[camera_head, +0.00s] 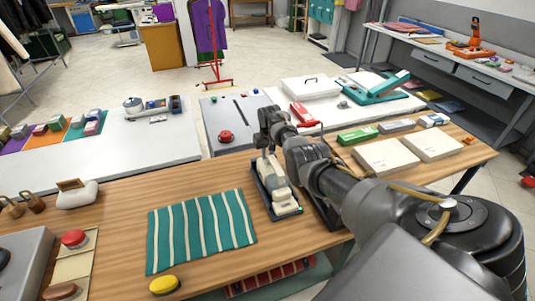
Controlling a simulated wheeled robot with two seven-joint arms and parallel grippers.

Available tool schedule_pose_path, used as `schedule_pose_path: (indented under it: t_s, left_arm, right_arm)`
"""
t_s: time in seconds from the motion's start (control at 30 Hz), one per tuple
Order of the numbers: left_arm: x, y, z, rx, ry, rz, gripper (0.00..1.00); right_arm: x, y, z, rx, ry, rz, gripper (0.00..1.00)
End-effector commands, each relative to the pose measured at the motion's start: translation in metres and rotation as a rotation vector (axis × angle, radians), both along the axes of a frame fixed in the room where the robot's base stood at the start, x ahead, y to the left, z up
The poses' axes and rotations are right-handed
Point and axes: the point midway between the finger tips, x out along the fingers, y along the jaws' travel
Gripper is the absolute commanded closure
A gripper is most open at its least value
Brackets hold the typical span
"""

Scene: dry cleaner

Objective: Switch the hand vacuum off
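The hand vacuum appears to be the cream-coloured device (279,185) in a narrow dark tray (298,213) on the wooden table, right of the striped cloth. Its switch is too small to make out. My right arm reaches in from the lower right. My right gripper (266,138) is at the far end of the device, close above it or touching it; I cannot tell which. Its fingers are small and dark, and their opening is not clear. My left gripper is not in view.
A teal striped cloth (201,230) lies left of the tray. A yellow oval object (164,285) is at the front edge. White boxes (386,157) and a green box (357,135) stand right of my forearm. A grey panel with a red button (226,136) is behind the gripper.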

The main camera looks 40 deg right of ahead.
Motion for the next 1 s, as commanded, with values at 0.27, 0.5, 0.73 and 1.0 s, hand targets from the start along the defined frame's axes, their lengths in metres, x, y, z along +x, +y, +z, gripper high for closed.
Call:
schedule_pose_path:
  t_s: [0.27, 0.5, 0.73, 1.0]
  left_arm:
    - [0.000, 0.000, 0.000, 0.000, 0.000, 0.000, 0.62]
    - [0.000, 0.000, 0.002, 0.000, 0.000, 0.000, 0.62]
    - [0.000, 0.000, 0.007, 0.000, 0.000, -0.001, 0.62]
    - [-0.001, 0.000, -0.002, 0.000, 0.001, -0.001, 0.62]
  right_arm:
    - [0.000, 0.000, 0.000, 0.000, -0.001, 0.000, 0.60]
    - [0.000, 0.000, 0.005, 0.000, -0.004, 0.000, 0.60]
    - [-0.003, 0.001, 0.037, -0.001, -0.007, 0.001, 0.60]
    - [-0.010, 0.004, 0.085, -0.001, -0.006, 0.000, 0.60]
